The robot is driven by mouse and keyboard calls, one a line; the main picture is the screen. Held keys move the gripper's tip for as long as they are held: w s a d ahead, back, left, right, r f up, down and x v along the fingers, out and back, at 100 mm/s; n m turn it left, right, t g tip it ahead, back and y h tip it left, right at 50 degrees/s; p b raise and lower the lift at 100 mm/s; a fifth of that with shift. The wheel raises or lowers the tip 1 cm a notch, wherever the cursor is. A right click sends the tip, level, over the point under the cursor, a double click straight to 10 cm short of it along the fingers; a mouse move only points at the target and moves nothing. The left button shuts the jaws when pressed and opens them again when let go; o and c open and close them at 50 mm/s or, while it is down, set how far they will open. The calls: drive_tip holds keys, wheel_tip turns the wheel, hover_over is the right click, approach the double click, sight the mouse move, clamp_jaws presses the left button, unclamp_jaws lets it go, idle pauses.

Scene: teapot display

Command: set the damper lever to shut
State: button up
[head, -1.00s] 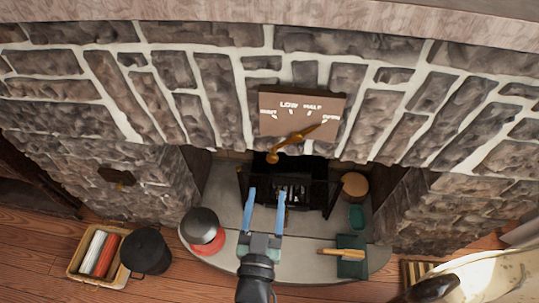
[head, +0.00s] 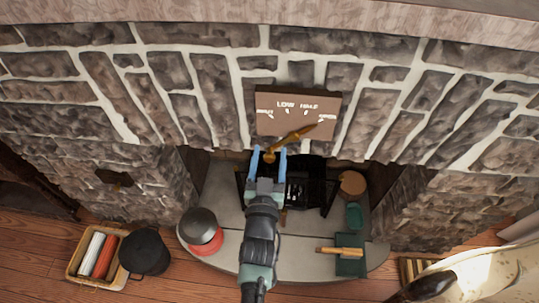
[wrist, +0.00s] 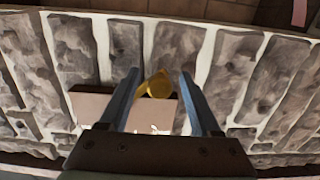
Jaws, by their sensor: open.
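The damper lever (head: 296,135) is a brass bar on a brown plate (head: 264,102) on the stone wall. The plate is marked LOW and HALF, with smaller labels at its left and right ends. The lever slants, its upper right tip towards the right-end label and its round knob (head: 270,157) at the lower left. My gripper (head: 269,151) is open, with its blue fingers on either side of the knob. In the wrist view the knob (wrist: 160,85) lies between the fingertips, with gaps on both sides; contact is not visible.
Below is a black fire grate (head: 310,190) on a pale hearth (head: 300,262). A dark pot with a red base (head: 203,232), a black bucket (head: 145,251) and a basket (head: 78,275) stand left. A green box (head: 350,266) and a round wooden piece (head: 352,183) are right.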

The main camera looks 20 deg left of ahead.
clamp_jaws()
drive_tip(key=shift+a+r, duration=0.15)
drive_tip(key=shift+r, duration=0.05)
idle(1.1)
